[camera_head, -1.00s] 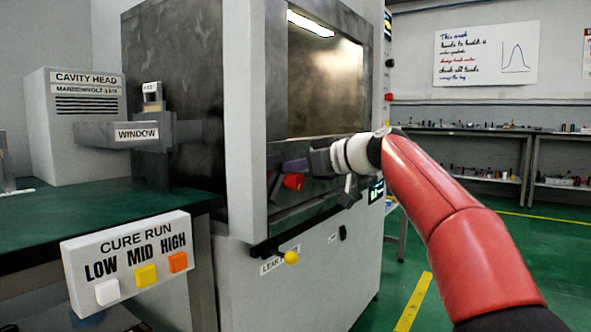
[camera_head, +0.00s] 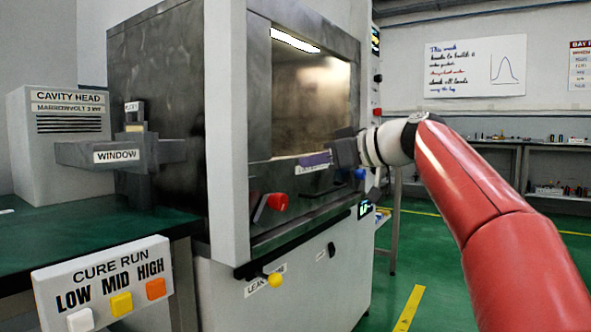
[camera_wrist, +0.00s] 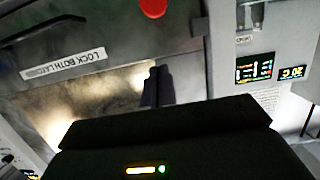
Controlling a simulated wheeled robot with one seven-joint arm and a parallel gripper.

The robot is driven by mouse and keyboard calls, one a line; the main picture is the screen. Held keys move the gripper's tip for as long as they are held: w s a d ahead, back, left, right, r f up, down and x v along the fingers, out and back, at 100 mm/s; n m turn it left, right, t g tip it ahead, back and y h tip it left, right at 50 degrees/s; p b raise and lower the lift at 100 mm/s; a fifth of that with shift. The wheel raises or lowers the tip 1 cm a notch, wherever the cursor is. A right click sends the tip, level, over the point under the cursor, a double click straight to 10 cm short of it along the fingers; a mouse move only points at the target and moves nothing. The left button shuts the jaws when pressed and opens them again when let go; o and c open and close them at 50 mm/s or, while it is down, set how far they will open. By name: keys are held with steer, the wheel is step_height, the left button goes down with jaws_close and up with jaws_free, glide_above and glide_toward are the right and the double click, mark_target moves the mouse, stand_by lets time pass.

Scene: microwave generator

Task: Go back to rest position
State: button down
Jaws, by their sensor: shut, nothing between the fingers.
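My gripper (camera_head: 316,160) is in front of the machine's front panel, just below the lit window (camera_head: 311,95) of the cavity door. Its dark fingers point left and are together, with nothing between them. The wrist view shows the two fingers (camera_wrist: 157,88) side by side, over the glowing window and apart from any knob. My red and white arm reaches in from the right. A red knob (camera_head: 277,201) and a blue knob (camera_head: 360,174) sit on the front panel near the gripper. A label behind the fingers is partly hidden.
A yellow knob (camera_head: 275,280) is on the lower cabinet. The cure run button box (camera_head: 105,285) and the green bench (camera_head: 90,235) are at the left. Green floor (camera_head: 440,265) is open at the right, before the back shelves (camera_head: 555,170).

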steer(key=s+d+f+m+g+h+p, duration=0.1)
steer(key=s+d+f+m+h+p, duration=0.2)
steer(key=s+f, duration=0.6)
steer(key=s+d+f+m+g+h+p, duration=0.1)
steer(key=s+d+f+m+h+p, duration=0.2)
steer(key=s+f, duration=0.7)
steer(key=s+d+f+m+g+h+p, duration=0.1)
steer(key=s+d+f+m+h+p, duration=0.2)
steer(key=s+f+h, duration=0.3)
steer(key=s+f+m+p, duration=0.1)
steer(key=s+f, duration=0.2)
steer(key=s, duration=0.3)
steer(key=shift+s+f+m, duration=0.15)
steer(key=shift+m, duration=0.25)
